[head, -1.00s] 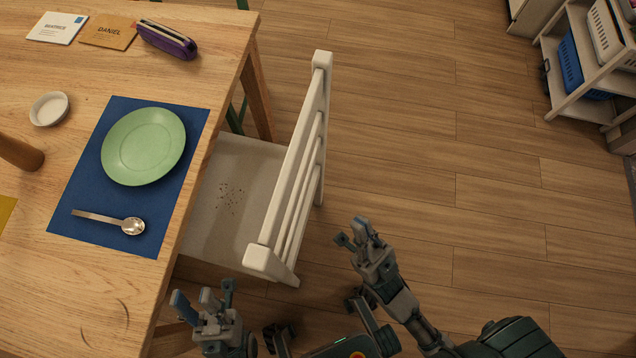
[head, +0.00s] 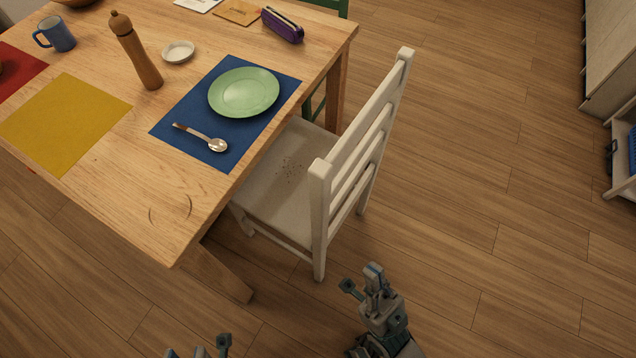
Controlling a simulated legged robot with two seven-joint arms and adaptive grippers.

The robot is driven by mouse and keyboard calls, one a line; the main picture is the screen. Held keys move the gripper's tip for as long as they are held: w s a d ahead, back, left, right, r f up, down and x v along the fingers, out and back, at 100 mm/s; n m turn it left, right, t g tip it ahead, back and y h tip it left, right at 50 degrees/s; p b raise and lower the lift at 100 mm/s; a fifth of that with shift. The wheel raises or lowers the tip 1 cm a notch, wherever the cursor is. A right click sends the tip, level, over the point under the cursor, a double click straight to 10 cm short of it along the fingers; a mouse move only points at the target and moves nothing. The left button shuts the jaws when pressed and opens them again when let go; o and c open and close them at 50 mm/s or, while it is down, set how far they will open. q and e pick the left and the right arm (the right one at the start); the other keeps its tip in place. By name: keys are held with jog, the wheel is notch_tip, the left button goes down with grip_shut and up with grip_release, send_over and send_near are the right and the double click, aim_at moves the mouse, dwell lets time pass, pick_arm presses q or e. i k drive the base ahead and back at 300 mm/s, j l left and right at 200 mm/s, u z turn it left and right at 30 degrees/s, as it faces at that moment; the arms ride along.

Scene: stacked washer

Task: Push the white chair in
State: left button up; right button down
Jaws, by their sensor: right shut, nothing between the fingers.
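The white chair (head: 373,136) stands at the right side of the wooden table (head: 185,218), with its slatted back facing away from the table. Its seat (head: 270,190) has a patch of dark specks, and the seat's inner part is under the tabletop edge. My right gripper (head: 364,281) is shut and empty, in front of the chair and to the right of its near leg, apart from it in the picture. My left gripper (head: 203,350) is cut off by the bottom edge, left of the right one; only its finger tips show.
On the table are a blue mat (head: 170,128) with a green plate (head: 244,92) and spoon (head: 217,145), a pepper mill (head: 137,55) and a purple case (head: 282,25). A green chair (head: 331,8) is behind. The floor (head: 490,170) to the right is clear.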

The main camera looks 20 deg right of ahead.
aim_at(300, 183)
jog(key=l+u, duration=0.4)
jog(key=k+l+u, duration=0.1)
jog(key=l+u, duration=0.15)
jog(key=u, duration=0.2)
jog(key=k+l+u, duration=0.1)
jog(key=l+u, duration=0.3)
jog(key=k+l+u, duration=0.2)
jog(key=u, duration=0.25)
jog(key=k+l, duration=0.95)
jog(key=l, duration=0.15)
